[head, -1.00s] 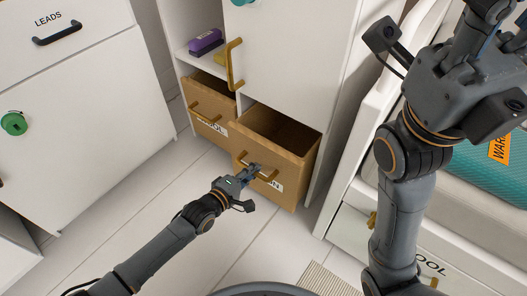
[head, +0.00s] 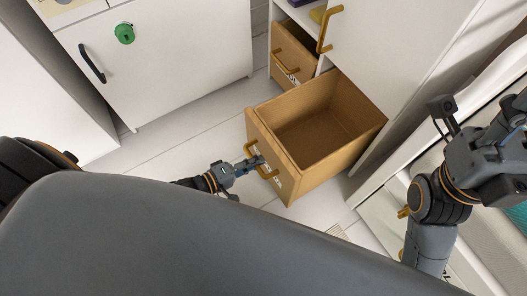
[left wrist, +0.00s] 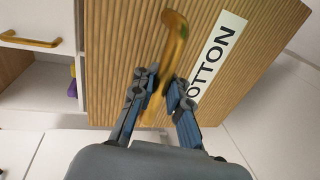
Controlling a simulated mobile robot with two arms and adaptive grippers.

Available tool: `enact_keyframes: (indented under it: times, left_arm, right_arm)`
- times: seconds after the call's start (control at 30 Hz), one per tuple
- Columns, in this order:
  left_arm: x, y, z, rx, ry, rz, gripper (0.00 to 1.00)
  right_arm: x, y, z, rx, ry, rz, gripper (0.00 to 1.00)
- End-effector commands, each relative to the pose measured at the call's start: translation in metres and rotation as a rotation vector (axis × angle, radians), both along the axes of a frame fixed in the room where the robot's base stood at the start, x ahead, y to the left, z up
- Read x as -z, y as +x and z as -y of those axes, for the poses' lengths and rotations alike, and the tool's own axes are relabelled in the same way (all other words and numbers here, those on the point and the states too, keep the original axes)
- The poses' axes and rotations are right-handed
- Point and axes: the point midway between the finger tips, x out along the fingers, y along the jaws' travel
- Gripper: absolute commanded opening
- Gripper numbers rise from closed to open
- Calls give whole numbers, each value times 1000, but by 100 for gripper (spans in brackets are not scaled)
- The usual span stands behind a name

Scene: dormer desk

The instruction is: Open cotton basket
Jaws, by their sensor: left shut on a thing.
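The cotton basket (head: 270,131) is a brown drawer-like bin pulled well out of the white cabinet, and its open top shows an empty interior. In the left wrist view its ribbed front (left wrist: 121,40) carries a partly hidden label (left wrist: 218,52) reading "OTTON". My left gripper (head: 254,164) is at the front of the basket, shut on its gold handle (left wrist: 174,39). Its fingers close around the lower part of the handle in the left wrist view (left wrist: 163,92). My right arm is at the right of the head view, but its fingers are not visible.
Another brown basket (head: 294,50) with a gold handle sits beside it in the cabinet, slightly out. A gold door handle (head: 326,28) juts out above. White floor (head: 185,150) lies clear between.

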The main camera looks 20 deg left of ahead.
Motion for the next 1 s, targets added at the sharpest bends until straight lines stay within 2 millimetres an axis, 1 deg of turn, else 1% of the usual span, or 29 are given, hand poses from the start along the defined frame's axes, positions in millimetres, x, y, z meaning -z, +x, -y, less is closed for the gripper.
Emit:
enact_keyframes:
  times: [0.03,0.3,0.33,0.43,0.47,0.8,0.87,1.0]
  left_arm:
    - [-2,1,0,-1,-3,6,0]
    - [-2,1,0,-1,-3,6,0]
    - [-3,1,0,-1,-3,6,13]
    - [-2,1,0,-1,-3,6,33]
    - [-2,1,0,-1,-3,5,37]
    - [-1,-2,-2,0,-1,1,37]
    - [-1,-6,-5,0,1,-1,37]
    - [-6,-24,-18,0,2,-2,37]
  right_arm:
    - [0,0,0,0,0,-1,40]
    - [0,0,0,0,1,-1,40]
    - [0,0,0,0,1,-1,40]
    - [0,0,0,-1,0,-2,40]
    - [0,0,0,-1,0,-2,40]
    - [-1,0,0,1,-2,2,40]
    - [-1,0,0,1,-2,2,40]
    - [0,0,0,0,-1,0,40]
